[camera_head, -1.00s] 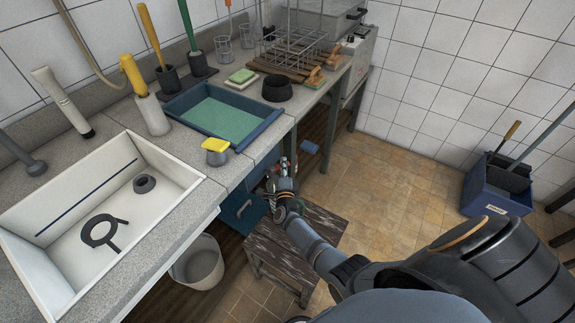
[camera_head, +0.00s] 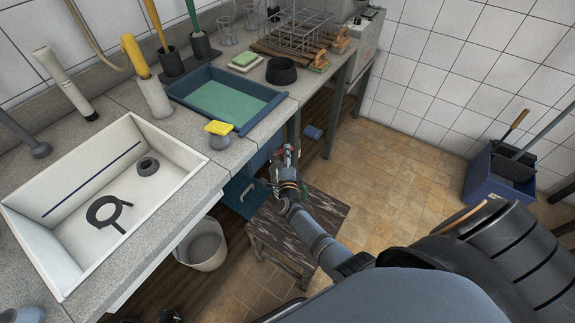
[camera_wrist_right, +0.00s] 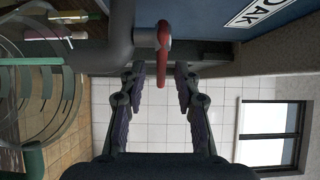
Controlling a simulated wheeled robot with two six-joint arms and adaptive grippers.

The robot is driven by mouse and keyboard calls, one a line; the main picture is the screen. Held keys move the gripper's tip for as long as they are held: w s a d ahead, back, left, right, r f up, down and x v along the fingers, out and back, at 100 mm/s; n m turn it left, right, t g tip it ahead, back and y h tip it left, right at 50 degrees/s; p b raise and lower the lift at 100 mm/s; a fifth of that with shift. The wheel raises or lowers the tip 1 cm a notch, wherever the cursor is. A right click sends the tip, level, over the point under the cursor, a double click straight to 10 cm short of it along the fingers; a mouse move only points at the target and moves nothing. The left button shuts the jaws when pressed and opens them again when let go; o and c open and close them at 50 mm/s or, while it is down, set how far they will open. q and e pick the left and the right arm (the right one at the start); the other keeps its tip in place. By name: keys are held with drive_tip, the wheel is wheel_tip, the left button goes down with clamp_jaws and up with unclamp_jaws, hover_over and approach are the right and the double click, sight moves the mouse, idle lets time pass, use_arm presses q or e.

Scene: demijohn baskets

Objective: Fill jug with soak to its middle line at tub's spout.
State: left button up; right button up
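The blue tub (camera_head: 228,98) of green liquid stands on the counter; its dark blue front with part of a label shows in the wrist view (camera_wrist_right: 230,12). A grey spout pipe (camera_wrist_right: 115,35) with a red lever (camera_wrist_right: 164,50) comes off it. My right gripper (camera_wrist_right: 160,88) is open, its fingers apart on either side of the lever's end; in the head view it is small, below the tub's front corner (camera_head: 285,158). A large clear jug (camera_wrist_right: 40,95) with green marks is beside the spout, partly out of frame. Its fill level is unclear. My left gripper is not clearly seen.
A wooden stool (camera_head: 325,217) stands under my right arm. A white bucket (camera_head: 203,248) is on the floor left of it. Open tiled floor (camera_head: 400,170) lies to the right.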

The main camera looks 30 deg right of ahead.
drive_tip(key=v, duration=0.9)
drive_tip(key=shift+s+a, duration=0.2)
drive_tip(key=shift+s, duration=0.1)
